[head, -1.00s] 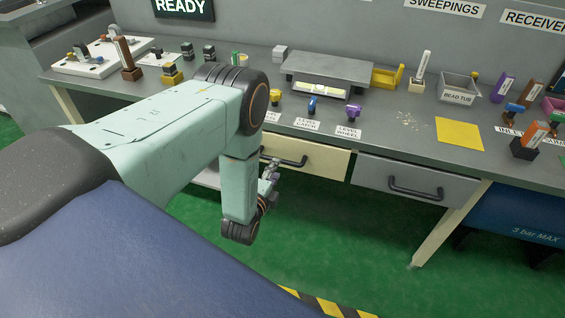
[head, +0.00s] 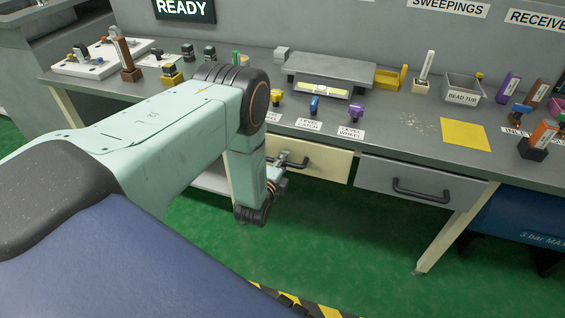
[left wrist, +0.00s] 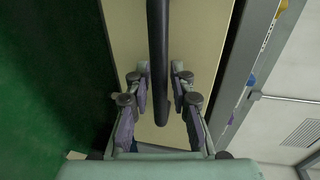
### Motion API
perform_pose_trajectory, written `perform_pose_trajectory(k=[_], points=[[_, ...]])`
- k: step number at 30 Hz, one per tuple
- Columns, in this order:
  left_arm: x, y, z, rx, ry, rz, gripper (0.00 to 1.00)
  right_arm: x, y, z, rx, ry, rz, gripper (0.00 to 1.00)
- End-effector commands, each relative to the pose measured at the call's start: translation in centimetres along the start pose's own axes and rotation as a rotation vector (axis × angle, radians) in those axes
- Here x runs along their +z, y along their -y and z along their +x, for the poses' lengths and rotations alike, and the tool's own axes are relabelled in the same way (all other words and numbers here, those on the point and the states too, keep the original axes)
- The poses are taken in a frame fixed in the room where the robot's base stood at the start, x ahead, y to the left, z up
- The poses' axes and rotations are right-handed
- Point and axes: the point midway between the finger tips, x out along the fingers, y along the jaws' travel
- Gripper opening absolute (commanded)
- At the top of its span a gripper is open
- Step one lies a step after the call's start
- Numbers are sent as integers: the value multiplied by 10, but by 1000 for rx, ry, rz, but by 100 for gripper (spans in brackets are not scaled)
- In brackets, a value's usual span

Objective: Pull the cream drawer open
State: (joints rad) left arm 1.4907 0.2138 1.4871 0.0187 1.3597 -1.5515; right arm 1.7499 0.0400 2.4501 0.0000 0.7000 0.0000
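The cream drawer (head: 328,164) sits under the bench top, left of the grey drawer, and its front looks closed. Its dark bar handle (head: 301,166) is partly hidden by my left gripper (head: 286,160), which is at the handle in the head view. In the left wrist view, the handle (left wrist: 158,50) runs between the two fingers of my left gripper (left wrist: 162,78). The fingers are spread, with a visible gap on each side of the bar. The cream drawer front (left wrist: 125,35) lies behind the handle. My right gripper is not in view.
The grey drawer (head: 418,184) with its own dark handle is to the right. The bench top (head: 390,130) above carries labelled knobs, a grey raised plate (head: 330,67) and a bead tub (head: 461,89). The green floor (head: 340,235) below is clear.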

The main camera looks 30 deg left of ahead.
Motion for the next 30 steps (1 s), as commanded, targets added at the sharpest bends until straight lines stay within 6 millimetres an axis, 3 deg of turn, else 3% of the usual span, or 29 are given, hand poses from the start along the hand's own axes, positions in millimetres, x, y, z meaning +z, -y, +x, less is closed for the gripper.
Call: perform_pose_trajectory(k=[7,30], points=[[0,0,0,0,0,0,0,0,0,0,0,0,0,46],[1,-1,-2,1,1,0,0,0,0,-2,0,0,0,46]])
